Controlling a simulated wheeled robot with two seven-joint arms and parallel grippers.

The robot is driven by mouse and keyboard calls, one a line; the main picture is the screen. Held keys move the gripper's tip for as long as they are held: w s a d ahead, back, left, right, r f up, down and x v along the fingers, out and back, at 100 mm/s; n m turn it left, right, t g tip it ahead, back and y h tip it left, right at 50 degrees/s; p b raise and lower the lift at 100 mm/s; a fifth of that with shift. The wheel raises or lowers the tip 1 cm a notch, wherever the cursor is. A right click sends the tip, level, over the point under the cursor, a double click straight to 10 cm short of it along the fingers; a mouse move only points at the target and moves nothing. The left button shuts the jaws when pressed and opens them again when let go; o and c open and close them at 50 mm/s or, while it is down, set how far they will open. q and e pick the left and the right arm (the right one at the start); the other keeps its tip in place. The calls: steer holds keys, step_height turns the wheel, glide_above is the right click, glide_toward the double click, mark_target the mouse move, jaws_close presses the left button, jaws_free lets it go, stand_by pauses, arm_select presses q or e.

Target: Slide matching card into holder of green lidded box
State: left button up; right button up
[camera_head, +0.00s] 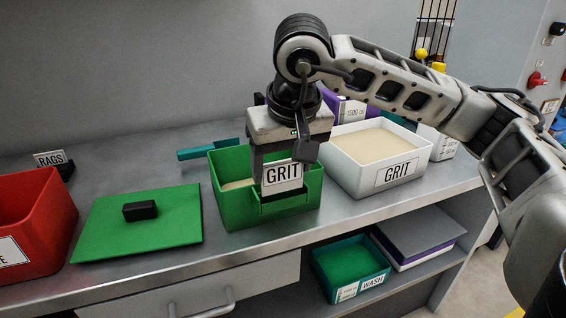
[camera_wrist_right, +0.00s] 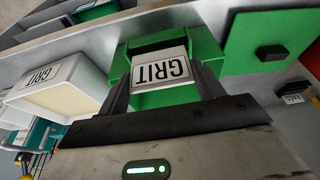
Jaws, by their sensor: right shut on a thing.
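The green box (camera_head: 232,205) stands open on the bench with pale material inside; it also shows in the wrist view (camera_wrist_right: 207,46). Its green lid (camera_head: 165,232) with a black handle lies flat to its left. My right gripper (camera_head: 280,166) is shut on a white card (camera_head: 283,177) reading GRIT, also seen in the wrist view (camera_wrist_right: 160,68). The card is upright at the box's front wall, just above the green holder (camera_head: 287,207). I cannot tell whether its lower edge is inside the holder. My left gripper is not in view.
A white box (camera_head: 345,171) labelled GRIT, with pale contents, stands close on the right. A red box (camera_head: 40,222) is at the left. A RAGS card (camera_head: 50,158) stands behind it. A teal tool (camera_head: 207,150) lies behind the green box. A shelf below holds a teal WASH box (camera_head: 362,287).

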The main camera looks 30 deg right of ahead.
arm_select(q)
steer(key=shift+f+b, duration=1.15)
steer(key=shift+b, duration=0.05)
arm_select(e)
steer(key=shift+f, duration=1.3)
steer(key=o, duration=0.9)
steer(key=shift+c, duration=0.2)
steer(key=shift+s+r, duration=0.1)
steer(key=shift+r, duration=0.35)
arm_select(q)
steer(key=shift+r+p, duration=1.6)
steer(key=shift+p, duration=0.3)
arm_select(e)
steer(key=v, duration=1.5)
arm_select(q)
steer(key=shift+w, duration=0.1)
